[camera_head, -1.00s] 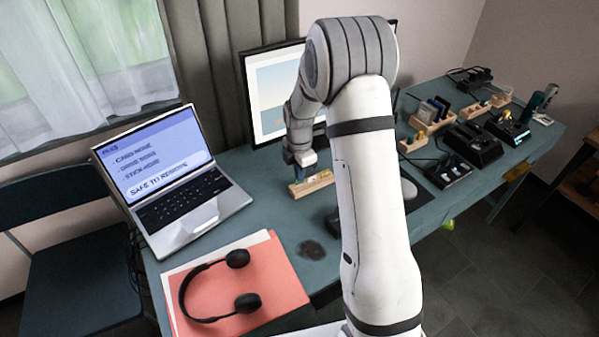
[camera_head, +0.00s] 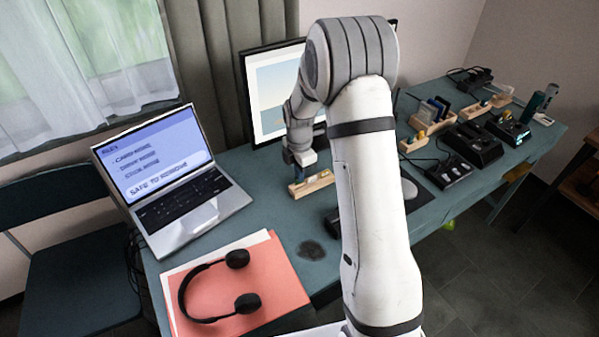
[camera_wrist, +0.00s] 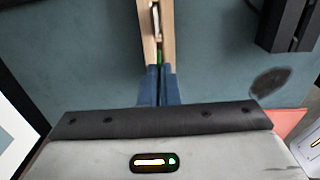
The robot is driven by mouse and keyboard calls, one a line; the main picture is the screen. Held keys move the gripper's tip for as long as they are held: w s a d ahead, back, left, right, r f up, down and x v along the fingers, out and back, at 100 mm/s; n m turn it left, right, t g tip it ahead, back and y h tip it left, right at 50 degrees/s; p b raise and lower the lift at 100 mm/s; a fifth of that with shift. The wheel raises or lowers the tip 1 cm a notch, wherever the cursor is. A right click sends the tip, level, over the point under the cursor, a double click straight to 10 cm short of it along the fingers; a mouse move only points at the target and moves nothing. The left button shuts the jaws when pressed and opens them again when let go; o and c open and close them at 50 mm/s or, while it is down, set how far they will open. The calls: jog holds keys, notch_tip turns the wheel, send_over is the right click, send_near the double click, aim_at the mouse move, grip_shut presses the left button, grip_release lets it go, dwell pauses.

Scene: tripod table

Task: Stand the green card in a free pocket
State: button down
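A pale wooden pocket block (camera_head: 318,183) lies on the table in front of the monitor. My gripper (camera_head: 298,175) is at its left end, pointing down. In the wrist view, the wooden block (camera_wrist: 167,22) runs away from my blue fingertips (camera_wrist: 160,82). A thin green edge, seemingly the green card (camera_wrist: 160,52), shows between the fingertips, which are close together on it. It lines up with the block's slot; I cannot tell how deep it sits. A pale, thin piece (camera_wrist: 154,20) stands in the slot farther along. The card is not distinguishable in the head view.
An open laptop (camera_head: 180,205) and black headphones (camera_head: 237,258) on a red folder (camera_head: 272,280) are at left. The monitor (camera_head: 270,95) stands close behind my wrist. More wooden blocks (camera_head: 412,145) and black devices (camera_head: 472,145) fill the right side.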

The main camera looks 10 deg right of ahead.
jog(key=shift+f+b, duration=1.1)
jog(key=shift+f, duration=0.4)
jog(key=c, duration=1.6)
grip_release()
jog(key=shift+r, duration=0.15)
notch_tip(320, 180, up, 8)
jog(key=shift+f, duration=0.2)
